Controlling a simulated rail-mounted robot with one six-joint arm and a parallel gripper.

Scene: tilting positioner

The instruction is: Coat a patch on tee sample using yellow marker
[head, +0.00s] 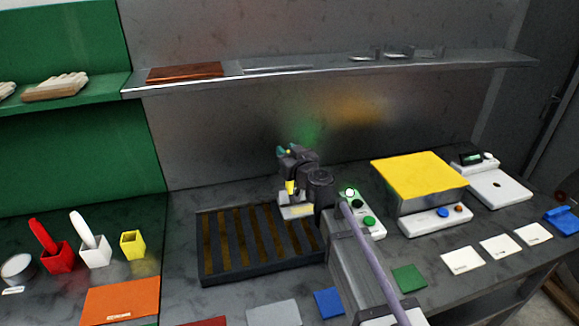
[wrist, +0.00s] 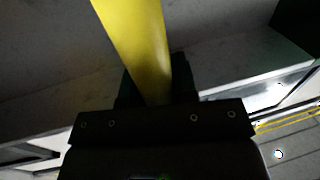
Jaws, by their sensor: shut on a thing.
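My gripper (head: 291,176) is shut on the yellow marker (head: 290,187) and points down over the right part of a slatted dark tray. In the wrist view the marker (wrist: 138,45) runs from the top edge down into the jaws. Just below the marker in the head view is a pale grey piece (head: 284,212), likely the tee sample, with a yellowish strip on top. Its full shape is partly hidden by my arm. I cannot tell whether the marker tip touches it. The yellow holder (head: 132,246) at left is empty.
The slatted tray (head: 240,276) has a raised dark rim. A red marker (head: 42,234) and a white marker (head: 82,228) stand in holders at left. A button box (head: 370,222) and a yellow-topped machine (head: 418,172) stand at right. A shelf (head: 330,68) runs above.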

